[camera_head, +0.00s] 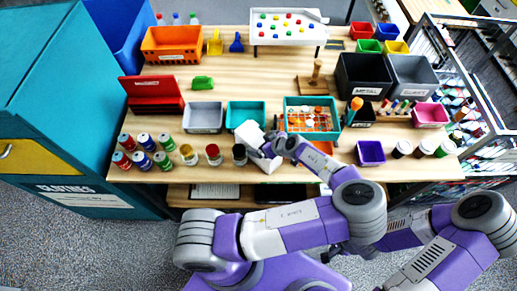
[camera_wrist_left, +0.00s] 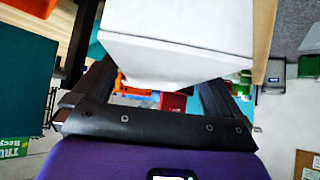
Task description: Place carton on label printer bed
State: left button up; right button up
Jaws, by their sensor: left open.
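A white carton (camera_head: 262,158) is at the front edge of the wooden table in the head view. In the left wrist view, the carton (camera_wrist_left: 178,38) fills the upper middle, close in front of the gripper. My left gripper (camera_head: 268,145) is at the carton and partly hidden by my own wrist. In the left wrist view its dark fingers (camera_wrist_left: 155,82) stand apart, with the carton covering part of them. I cannot tell whether they touch it. I cannot make out the label printer bed with certainty. A dark end of my right arm (camera_head: 335,251) shows low in the head view, its jaws unclear.
The wooden table (camera_head: 230,84) holds several cans (camera_head: 165,160) at front left, a grey bin (camera_head: 204,117), a teal tray (camera_head: 292,103) and a purple bin (camera_head: 371,153). A teal clothes container (camera_head: 45,100) stands left. Some bare wood shows mid-table.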

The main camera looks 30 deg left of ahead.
pick_arm(q)
jog(key=c, duration=1.3)
jog(key=shift+r, duration=0.15)
